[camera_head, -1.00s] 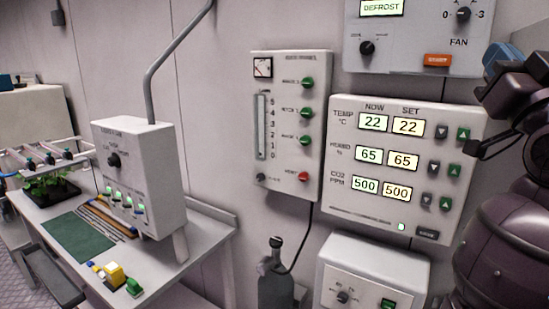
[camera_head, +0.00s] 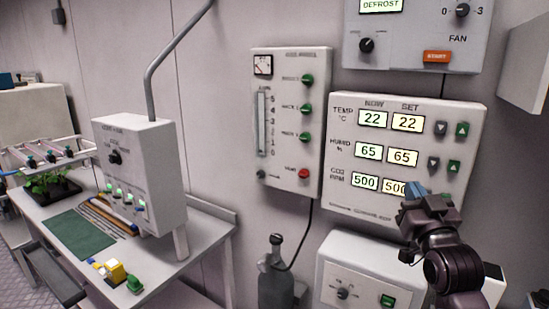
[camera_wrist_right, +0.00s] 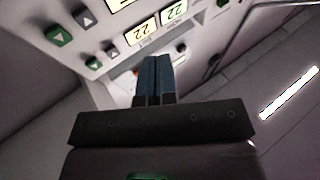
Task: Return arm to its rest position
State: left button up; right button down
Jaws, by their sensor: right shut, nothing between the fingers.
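My right gripper (camera_head: 413,190) is in front of the lower part of the climate panel (camera_head: 334,190) in the head view. Its blue fingers point up and left and hide part of the panel's CO2 row. In the right wrist view the blue fingers (camera_wrist_right: 155,75) are together with nothing between them. The panel's lit displays (camera_wrist_right: 160,22) show beyond them, apart from the fingertips. My left gripper is in neither view.
A gauge panel (camera_head: 290,180) and a fan panel (camera_head: 400,60) are on the wall. A white box (camera_head: 345,250) is below the climate panel, beside a dark cylinder (camera_head: 276,285). A workbench (camera_head: 160,262) with a control box (camera_head: 150,140) stands at the left.

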jog(key=s+f+g, duration=0.3)
jog(key=f, duration=1.4)
jog(key=s+f+g+b, duration=0.1)
jog(key=s+f+g, duration=0.6)
jog(key=s+f, duration=1.7)
notch_tip(320, 180, down, 3)
jog(key=shift+f, duration=0.1)
